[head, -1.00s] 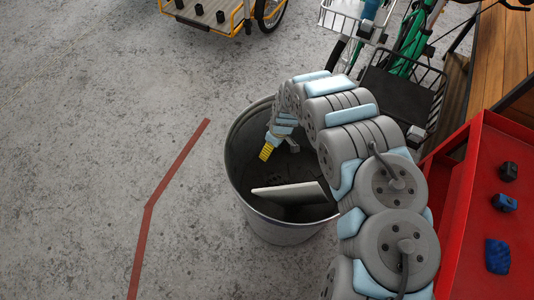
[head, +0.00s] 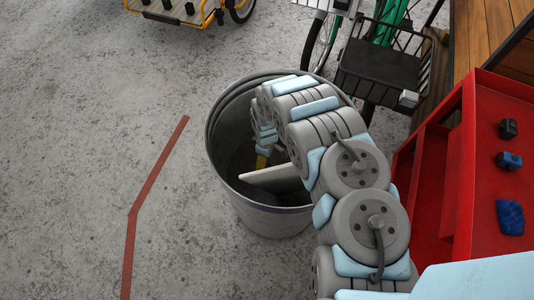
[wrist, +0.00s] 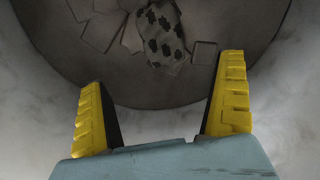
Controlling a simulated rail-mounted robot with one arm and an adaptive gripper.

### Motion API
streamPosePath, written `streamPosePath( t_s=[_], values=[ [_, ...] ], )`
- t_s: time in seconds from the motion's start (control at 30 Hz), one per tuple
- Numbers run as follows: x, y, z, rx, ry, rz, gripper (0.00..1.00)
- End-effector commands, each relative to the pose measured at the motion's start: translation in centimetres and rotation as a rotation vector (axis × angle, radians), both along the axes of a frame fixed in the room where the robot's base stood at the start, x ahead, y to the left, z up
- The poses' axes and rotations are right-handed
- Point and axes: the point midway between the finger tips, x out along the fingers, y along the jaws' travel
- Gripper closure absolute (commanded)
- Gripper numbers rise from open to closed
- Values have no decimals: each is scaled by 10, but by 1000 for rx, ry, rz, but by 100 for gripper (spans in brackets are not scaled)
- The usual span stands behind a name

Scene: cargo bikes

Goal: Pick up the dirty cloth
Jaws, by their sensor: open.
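A pale cloth with dark spots (wrist: 163,35) lies at the bottom of a grey bin, at the top of the wrist view. I take it for the dirty cloth; in the head view I cannot make it out. My gripper (wrist: 162,72) is open and empty, its two yellow fingers pointing toward the bin floor, short of the cloth. In the head view my gripper (head: 262,161) is inside the bin (head: 268,222), partly hidden by the arm and bin.
A pale flat panel (head: 270,177) leans inside the bin. Several flat scraps (wrist: 101,30) lie around the cloth. A red cart (head: 482,150) stands to the right, with a blue item (head: 510,217) on it. Bikes with a black crate (head: 383,65) stand behind. Floor at left is clear.

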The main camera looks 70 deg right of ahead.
Motion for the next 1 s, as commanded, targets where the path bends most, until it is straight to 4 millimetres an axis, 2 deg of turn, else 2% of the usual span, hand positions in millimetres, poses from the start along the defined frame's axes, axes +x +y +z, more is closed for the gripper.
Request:
streamPosePath(
  t_s=[0.03,0.3,0.73,1.0],
  values=[
    [1,1,-10,1,-2,0,0],
    [1,1,-40,0,-3,1,0],
    [1,1,-57,0,-1,1,0],
    [2,5,-87,1,-2,0,0]
  ],
)
